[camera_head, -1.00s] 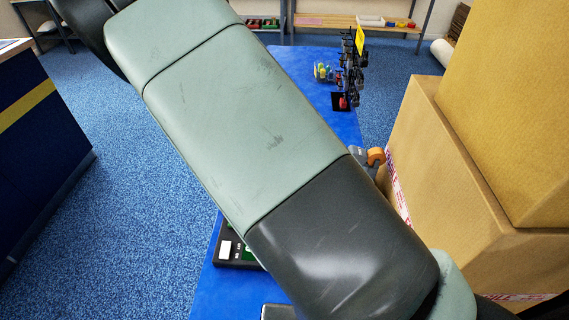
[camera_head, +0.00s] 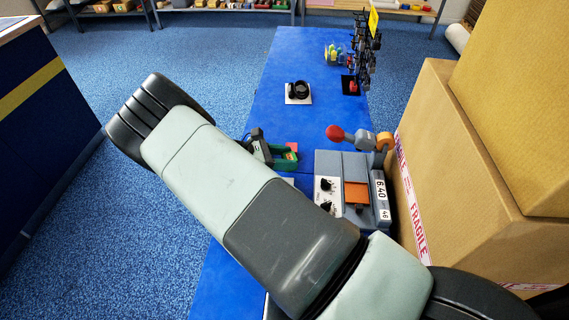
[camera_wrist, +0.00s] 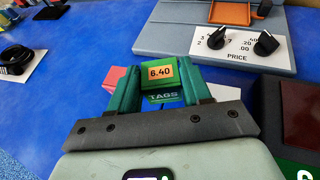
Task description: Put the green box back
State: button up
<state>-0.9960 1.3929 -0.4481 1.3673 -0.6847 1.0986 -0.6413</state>
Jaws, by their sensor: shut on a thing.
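The green box (camera_wrist: 160,73) is small and carries an orange label reading 6.40. It sits between the two green fingers of my gripper (camera_wrist: 158,84) in the wrist view, and the fingers are shut on it. In the head view my gripper (camera_head: 282,156) is over the blue table, left of the grey pricing machine. I cannot tell how high the box is above the table.
The grey pricing machine (camera_head: 345,185) has knobs, an orange plate and a red-ball lever (camera_head: 336,132). A pink block (camera_wrist: 113,78) is beside the left finger. A black ring on a white card (camera_head: 298,92) lies farther back. Tall cartons (camera_head: 470,190) crowd the right.

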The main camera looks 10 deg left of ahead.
jog(key=shift+f, duration=1.4)
jog(key=shift+f, duration=0.1)
jog(key=o, duration=0.8)
jog(key=shift+o, duration=0.2)
